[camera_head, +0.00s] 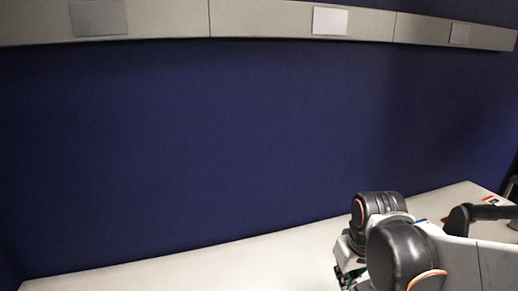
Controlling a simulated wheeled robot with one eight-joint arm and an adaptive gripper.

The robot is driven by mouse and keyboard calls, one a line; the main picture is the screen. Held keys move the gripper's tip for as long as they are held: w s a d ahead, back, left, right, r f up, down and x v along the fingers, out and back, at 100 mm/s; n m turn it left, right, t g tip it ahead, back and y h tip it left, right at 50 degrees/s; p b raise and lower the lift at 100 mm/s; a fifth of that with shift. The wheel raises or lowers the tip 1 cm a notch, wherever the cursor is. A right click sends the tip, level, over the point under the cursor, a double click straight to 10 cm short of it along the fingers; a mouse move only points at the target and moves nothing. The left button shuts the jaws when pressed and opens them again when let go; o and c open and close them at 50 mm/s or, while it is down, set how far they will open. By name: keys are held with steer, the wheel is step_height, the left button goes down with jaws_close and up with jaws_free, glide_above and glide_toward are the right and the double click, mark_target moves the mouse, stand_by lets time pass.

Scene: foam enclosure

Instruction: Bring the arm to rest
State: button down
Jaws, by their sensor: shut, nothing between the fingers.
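My arm reaches in from the lower right in the head camera view, with white links and dark, rounded joints bent low over the pale table (240,272). Dark parts at the lower left end of the arm are cut off by the bottom edge of the picture. No gripper fingers can be made out, and no object is seen held.
A dark blue foam wall (190,150) stands behind the table. A pale beam (260,20) with several rectangular plates runs along its top. A small orange and white item (491,200) lies at the table's far right. The table left of my arm is clear.

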steer(key=s+r+m+t+b, duration=0.2)
steer(key=s+r+t, duration=0.1)
steer(key=s, duration=0.6)
steer(key=shift+s+t+b, duration=0.3)
steer(key=shift+t+b, duration=0.1)
steer(key=shift+t, duration=0.2)
steer(key=w+f+m+g+p, duration=0.2)
steer(key=w+m+g+p, duration=0.1)
steer(key=w+m, duration=0.4)
steer(key=w+d+f+m+g+p, duration=0.1)
steer(key=w+f+m+g+p, duration=0.1)
steer(key=w+m, duration=0.5)
steer(key=shift+w+d+f+g+p, duration=0.2)
steer(key=shift+w+g+p, duration=0.25)
steer(key=shift+w+g, duration=0.5)
steer(key=shift+s, duration=0.25)
step_height(320, 180, down, 14)
steer(key=b, duration=0.4)
